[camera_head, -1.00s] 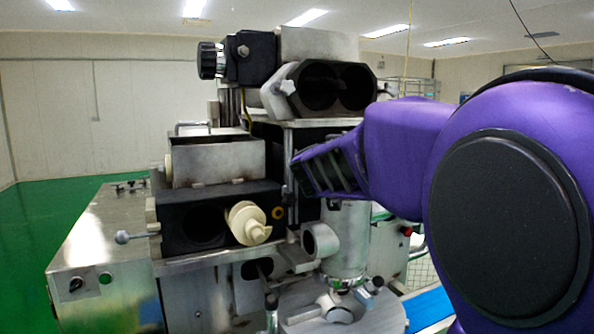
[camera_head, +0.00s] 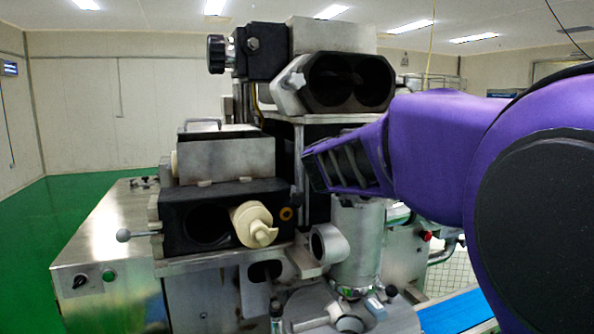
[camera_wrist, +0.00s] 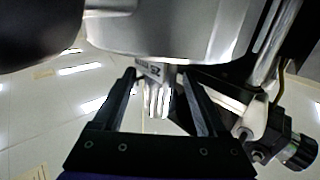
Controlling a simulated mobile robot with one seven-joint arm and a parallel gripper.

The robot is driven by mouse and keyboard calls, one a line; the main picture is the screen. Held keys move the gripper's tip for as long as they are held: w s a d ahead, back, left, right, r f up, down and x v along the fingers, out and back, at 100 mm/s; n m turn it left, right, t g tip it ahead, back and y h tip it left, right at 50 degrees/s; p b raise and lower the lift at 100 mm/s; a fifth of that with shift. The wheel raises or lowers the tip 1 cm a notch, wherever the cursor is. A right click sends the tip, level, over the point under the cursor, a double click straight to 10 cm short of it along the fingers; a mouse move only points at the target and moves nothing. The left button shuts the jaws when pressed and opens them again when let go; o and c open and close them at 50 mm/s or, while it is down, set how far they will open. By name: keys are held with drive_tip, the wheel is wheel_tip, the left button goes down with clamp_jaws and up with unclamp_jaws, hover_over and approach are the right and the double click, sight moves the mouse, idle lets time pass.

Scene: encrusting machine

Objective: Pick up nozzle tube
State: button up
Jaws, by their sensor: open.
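The upright metal cylinder (camera_head: 357,250) with a short side tube (camera_head: 328,243) stands at the machine's front, right of centre; I take it as the nozzle tube, though I cannot be sure. A large rounded metal body (camera_wrist: 165,35) fills the top of that view, close to the fingertips.
The encrusting machine has a twin-bore black block (camera_head: 345,82) above my wrist, and a metal hopper (camera_head: 227,160) and cream auger (camera_head: 254,225) to the left. A blue conveyor (camera_head: 455,312) lies at lower right. Green floor (camera_head: 60,215) is clear at far left.

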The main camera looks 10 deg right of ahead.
clamp_jaws()
idle(1.3)
